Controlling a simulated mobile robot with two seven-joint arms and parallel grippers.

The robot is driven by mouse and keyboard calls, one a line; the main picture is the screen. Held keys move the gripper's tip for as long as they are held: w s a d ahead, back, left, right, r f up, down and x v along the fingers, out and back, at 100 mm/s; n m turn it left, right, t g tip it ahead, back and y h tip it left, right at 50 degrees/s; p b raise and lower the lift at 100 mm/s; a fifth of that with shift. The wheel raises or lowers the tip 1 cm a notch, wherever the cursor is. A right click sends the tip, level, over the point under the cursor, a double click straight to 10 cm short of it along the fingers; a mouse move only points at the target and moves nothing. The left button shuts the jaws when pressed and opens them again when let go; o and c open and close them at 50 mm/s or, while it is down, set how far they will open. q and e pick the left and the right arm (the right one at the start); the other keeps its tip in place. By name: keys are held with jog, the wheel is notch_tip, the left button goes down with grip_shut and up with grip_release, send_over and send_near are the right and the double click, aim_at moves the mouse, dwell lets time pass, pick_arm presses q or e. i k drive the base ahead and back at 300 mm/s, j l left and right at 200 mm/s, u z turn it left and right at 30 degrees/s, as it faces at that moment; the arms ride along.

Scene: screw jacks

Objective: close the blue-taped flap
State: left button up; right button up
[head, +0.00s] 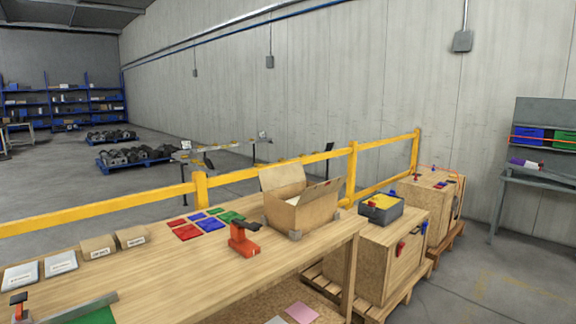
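An open cardboard box (307,214) stands near the far right end of the wooden table in the head view. One flap (281,178) stands up at its back left. Another flap (320,191) sticks up at its right side, with a small dark mark near its top corner. I cannot make out blue tape on any flap at this size. The box's inside is mostly hidden. Neither of my grippers is in view.
An orange-red tool (242,240) stands on the table (200,279) just left of the box. Red, blue and green packets (210,224) and small cartons (98,246) lie further left. A yellow rail (120,205) runs behind. Wooden crates (375,262) stand to the right.

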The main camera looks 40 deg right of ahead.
aim_at(275, 178)
jog(key=i+l+z, duration=0.3)
jog(key=i+l, duration=0.3)
jog(key=l, duration=0.2)
jog(key=i+l+z, duration=0.3)
jog(key=i+l, duration=0.35)
jog(key=i+l+z, duration=0.35)
jog(key=i+l, duration=0.2)
jog(key=i, duration=0.2)
jog(key=i+l+u, duration=0.15)
jog(key=l, duration=0.25)
jog(key=i+l+u, duration=0.15)
jog(key=l, duration=0.25)
jog(key=l+u, duration=0.25)
jog(key=l, duration=0.2)
jog(key=l+u, duration=0.25)
jog(key=l, duration=0.15)
jog(key=k+l+u, duration=0.1)
jog(key=l+u, duration=0.2)
jog(key=l, duration=0.15)
jog(key=k+l+u, duration=0.15)
jog(key=l+u, duration=0.15)
jog(key=k+l+u, duration=0.6)
jog(key=l, duration=0.15)
